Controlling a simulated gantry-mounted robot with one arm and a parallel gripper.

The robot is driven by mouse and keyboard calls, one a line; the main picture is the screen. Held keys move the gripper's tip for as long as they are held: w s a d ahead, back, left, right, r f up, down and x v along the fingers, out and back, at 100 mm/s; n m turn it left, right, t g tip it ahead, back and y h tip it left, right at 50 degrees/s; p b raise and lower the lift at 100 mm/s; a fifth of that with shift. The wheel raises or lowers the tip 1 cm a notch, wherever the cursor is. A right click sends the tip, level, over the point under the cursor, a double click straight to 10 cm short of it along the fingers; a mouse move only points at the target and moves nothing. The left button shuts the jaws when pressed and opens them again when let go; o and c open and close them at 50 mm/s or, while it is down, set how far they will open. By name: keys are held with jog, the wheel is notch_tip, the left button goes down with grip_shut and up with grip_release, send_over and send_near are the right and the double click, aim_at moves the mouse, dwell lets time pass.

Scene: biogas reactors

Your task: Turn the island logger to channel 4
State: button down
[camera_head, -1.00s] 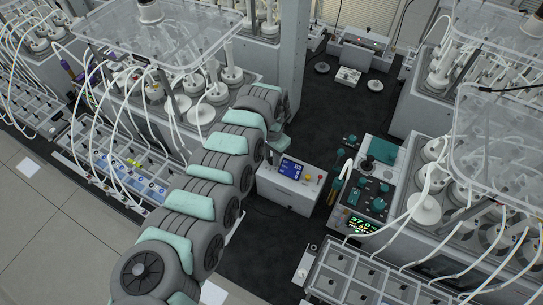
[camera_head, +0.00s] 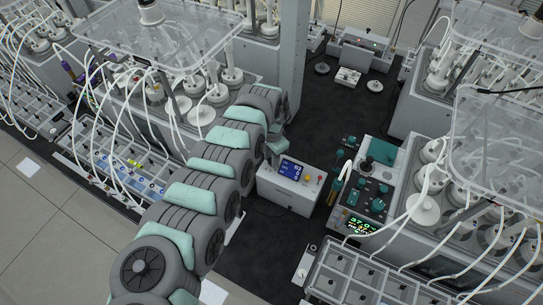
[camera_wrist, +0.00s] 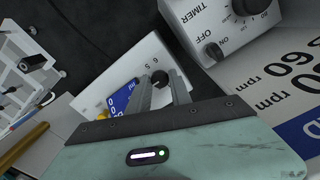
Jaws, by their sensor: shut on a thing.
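The island logger seems to be the white box (camera_head: 288,188) with a blue screen, left of the middle walkway in the head view. In the wrist view its white face (camera_wrist: 126,62) fills the middle, with part of the blue screen (camera_wrist: 122,98) and a yellow button beside my fingers. A small black knob (camera_wrist: 160,76) sits on this face, with the digits 5 and 6 near it. My gripper (camera_wrist: 161,82) is shut on the knob, one finger on each side. I cannot read where the knob points.
A control unit (camera_head: 364,190) with teal knobs and a green readout stands right of the logger. In the wrist view a white timer box (camera_wrist: 222,28) with an OFF/ON switch is close at upper right, beside an rpm panel (camera_wrist: 285,85). Tube-laden reactors crowd both sides.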

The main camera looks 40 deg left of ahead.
jog(key=m, duration=0.5)
jog(key=shift+m+p, duration=0.3)
dwell(0.4)
jog(key=c, duration=1.5)
grip_release()
jog(key=shift+o, duration=0.2)
notch_tip(320, 180, up, 11)
jog(key=b, duration=0.1)
jog(key=shift+f, duration=0.1)
